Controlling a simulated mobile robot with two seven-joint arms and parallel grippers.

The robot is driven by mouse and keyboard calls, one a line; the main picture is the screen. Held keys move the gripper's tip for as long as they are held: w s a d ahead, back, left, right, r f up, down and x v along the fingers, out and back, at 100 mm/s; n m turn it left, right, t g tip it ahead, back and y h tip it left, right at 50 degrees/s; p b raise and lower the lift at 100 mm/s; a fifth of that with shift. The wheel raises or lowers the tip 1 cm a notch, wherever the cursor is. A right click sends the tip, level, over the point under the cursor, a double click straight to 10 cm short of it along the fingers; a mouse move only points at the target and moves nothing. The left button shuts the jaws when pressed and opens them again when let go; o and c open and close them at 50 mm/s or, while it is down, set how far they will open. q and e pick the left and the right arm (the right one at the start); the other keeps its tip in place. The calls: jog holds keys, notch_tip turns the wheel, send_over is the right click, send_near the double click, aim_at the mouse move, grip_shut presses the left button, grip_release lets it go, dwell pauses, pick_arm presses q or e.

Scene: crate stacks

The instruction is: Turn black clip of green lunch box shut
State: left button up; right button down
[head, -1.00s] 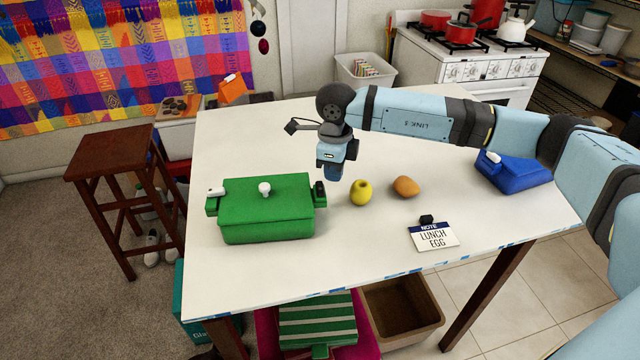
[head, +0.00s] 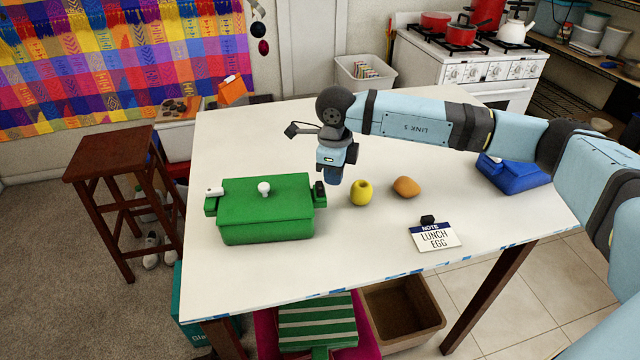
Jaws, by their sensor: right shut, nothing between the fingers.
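The green lunch box (head: 265,222) stands on the left part of the white table with its lid down and a white knob (head: 264,188) on top. A white clip (head: 214,192) sits at its left end. The black clip (head: 319,188) sits at its right end, upright as far as I can tell. My right gripper (head: 330,178) points down just right of and behind the black clip, close to it. It is shut and empty; whether it touches the clip I cannot tell. My left gripper is out of view.
A note card (head: 434,236) reads "LUNCH EGG". A blue lunch box (head: 515,174) stands at the right under my arm. The table's back left is clear.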

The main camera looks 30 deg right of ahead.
jog(key=shift+w+a+b, duration=0.45)
jog(key=shift+w+a, duration=0.05)
jog(key=shift+a, duration=0.15)
dwell(0.8)
jog(key=shift+w+a, duration=0.2)
jog(key=shift+w+a+b, duration=0.2)
jog(key=shift+a+b, duration=0.1)
jog(key=shift+a, duration=0.05)
dwell(0.4)
jog(key=shift+a+b, duration=0.4)
jog(key=shift+a, duration=0.6)
dwell(1.1)
jog(key=shift+w+d, duration=0.1)
jog(key=shift+w, duration=0.15)
notch_tip(320, 180, up, 7)
jog(key=p, duration=0.2)
jog(key=shift+p, duration=0.35)
dwell(0.5)
dwell(0.5)
